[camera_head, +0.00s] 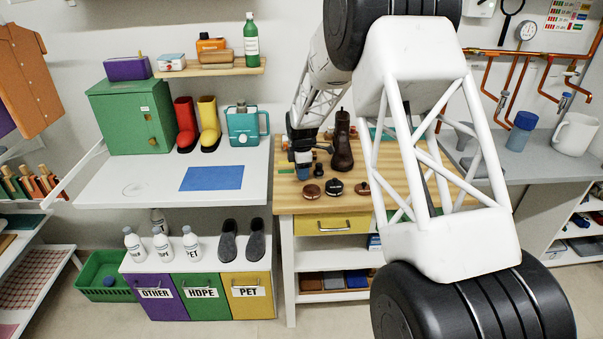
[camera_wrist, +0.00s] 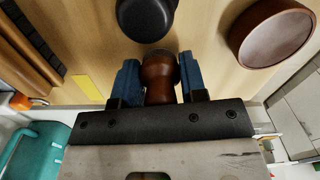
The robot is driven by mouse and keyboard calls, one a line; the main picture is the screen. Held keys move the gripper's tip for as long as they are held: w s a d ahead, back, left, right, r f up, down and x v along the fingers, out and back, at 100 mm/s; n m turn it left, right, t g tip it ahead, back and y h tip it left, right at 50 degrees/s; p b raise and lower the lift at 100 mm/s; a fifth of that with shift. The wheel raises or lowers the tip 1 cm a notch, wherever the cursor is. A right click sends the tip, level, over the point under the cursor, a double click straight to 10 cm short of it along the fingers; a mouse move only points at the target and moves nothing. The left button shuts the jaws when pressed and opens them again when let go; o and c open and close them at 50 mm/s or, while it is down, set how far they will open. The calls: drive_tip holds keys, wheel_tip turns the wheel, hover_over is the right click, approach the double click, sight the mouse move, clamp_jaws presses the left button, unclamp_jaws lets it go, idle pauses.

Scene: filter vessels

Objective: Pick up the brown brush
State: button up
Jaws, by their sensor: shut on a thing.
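The brown brush (camera_wrist: 158,78) shows in the wrist view as a turned brown wooden piece with a narrowed neck. It sits between the two blue fingers of my gripper (camera_wrist: 158,82), which are shut on it. Its lower end is hidden behind the gripper body. In the head view my gripper (camera_head: 303,170) is low over the left part of the wooden workbench (camera_head: 330,205), left of the brown boots (camera_head: 343,145). There the brush is too small and covered to make out. I cannot tell whether it touches the bench.
A small black knobbed thing (camera_wrist: 145,16) stands close beyond the fingers. A brown round tin (camera_wrist: 272,32) is to the right; a black tin (camera_head: 334,187) and another brown round thing (camera_head: 362,188) lie near the bench's front. The white table (camera_head: 130,190) at left has free room.

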drive_tip(key=shift+r, duration=0.55)
drive_tip(key=shift+s+r, duration=0.2)
drive_tip(key=shift+r, duration=0.65)
drive_tip(key=s+d+r, duration=0.1)
drive_tip(key=s+d, duration=0.1)
drive_tip(key=s, duration=1.3)
drive_tip(key=shift+s+d+r, duration=0.15)
drive_tip(key=shift+s, duration=0.1)
drive_tip(key=o, duration=0.5)
drive_tip(key=c, duration=0.3)
drive_tip(key=shift+c, duration=0.2)
drive_tip(key=shift+w, duration=0.1)
